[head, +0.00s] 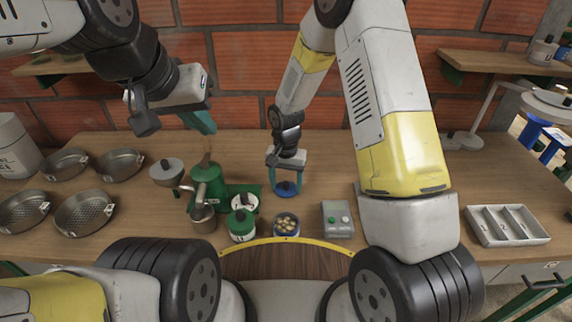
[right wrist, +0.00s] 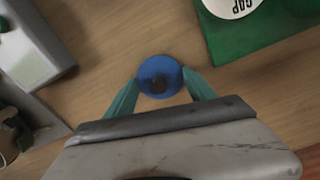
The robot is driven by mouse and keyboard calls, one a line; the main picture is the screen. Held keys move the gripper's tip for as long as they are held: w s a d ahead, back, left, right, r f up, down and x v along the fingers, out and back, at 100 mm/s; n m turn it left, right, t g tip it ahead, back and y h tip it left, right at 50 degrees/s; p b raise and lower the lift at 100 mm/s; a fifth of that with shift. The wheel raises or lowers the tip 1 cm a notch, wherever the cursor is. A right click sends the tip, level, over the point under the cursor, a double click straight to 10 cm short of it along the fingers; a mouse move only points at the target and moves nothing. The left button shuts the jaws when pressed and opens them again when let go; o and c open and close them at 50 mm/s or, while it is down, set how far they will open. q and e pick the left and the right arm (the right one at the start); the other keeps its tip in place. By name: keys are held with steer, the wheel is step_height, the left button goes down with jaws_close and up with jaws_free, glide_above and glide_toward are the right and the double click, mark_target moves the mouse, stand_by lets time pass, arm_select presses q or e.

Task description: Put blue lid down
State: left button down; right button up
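The blue lid (head: 287,189) with a dark knob is over the wooden table, behind the open round container (head: 286,224) of pale yellowish pieces. My right gripper (head: 286,182) has its teal fingers on both sides of the lid. In the right wrist view the lid (right wrist: 160,76) sits between the fingertips (right wrist: 161,80), which appear to touch its rim. Whether the lid rests on the table or hangs just above it is hard to tell. My left gripper (head: 203,122) is raised over the left part of the table, apart from the lid; its finger gap is not clear.
A green pulper (head: 208,185) stands left of the lid, and a green-lidded jar (head: 241,224) is in front of it. A grey box with buttons (head: 336,218) is front right. Metal pans (head: 85,212) lie left; a white divided tray (head: 506,225) lies right. Bare table surrounds the lid's right side.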

steer(key=o, duration=0.4)
steer(key=shift+c, duration=0.2)
step_height(320, 180, up, 12)
step_height(320, 180, up, 15)
steer(key=n+t+y, duration=0.1)
steer(key=t, duration=0.2)
glide_above(286, 183)
steer(key=s+d, duration=0.6)
steer(key=d, duration=0.2)
steer(key=s+d+r+t, duration=0.1)
steer(key=s+d+r, duration=0.1)
steer(key=s, duration=0.2)
steer(key=s+d+r+n+t, duration=0.1)
steer(key=s+d+r, duration=0.1)
steer(key=s, duration=0.3)
steer(key=s+d+r+n+t+y, duration=0.1)
steer(key=s+d+r, duration=0.1)
steer(key=s+r, duration=0.1)
steer(key=shift+s, duration=0.75)
steer(key=shift+d, duration=0.1)
